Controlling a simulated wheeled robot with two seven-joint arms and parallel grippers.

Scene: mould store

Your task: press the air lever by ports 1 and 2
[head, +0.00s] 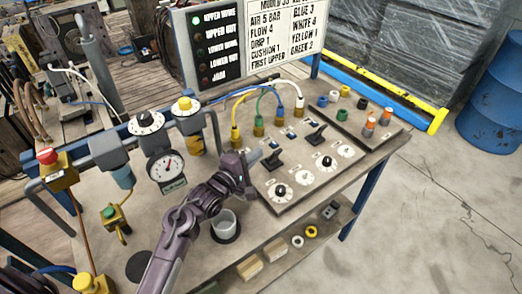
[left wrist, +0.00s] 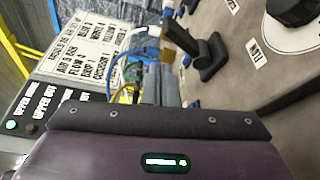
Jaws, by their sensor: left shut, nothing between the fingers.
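The valve panel (head: 262,196) on the bench carries two black levers. The nearer left lever (head: 272,161) stands by the brass ports with the yellow (head: 235,134) and green (head: 258,127) hoses. The other lever (head: 316,134) is further right. My left gripper (head: 256,157) is shut and empty, just left of the nearer lever; whether they touch I cannot tell. In the left wrist view the closed fingers (left wrist: 160,82) point towards the ports, and a black lever (left wrist: 205,52) stands upright to their right, apart from them in the picture. My right gripper is out of view.
Dials (head: 280,191) sit along the panel's front. A gauge (head: 167,167) and regulators (head: 147,122) stand to the left, and a cup (head: 224,224) is beside my left arm. Behind is a sign board (head: 258,40). Coloured caps (head: 345,92) lie on the right tray.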

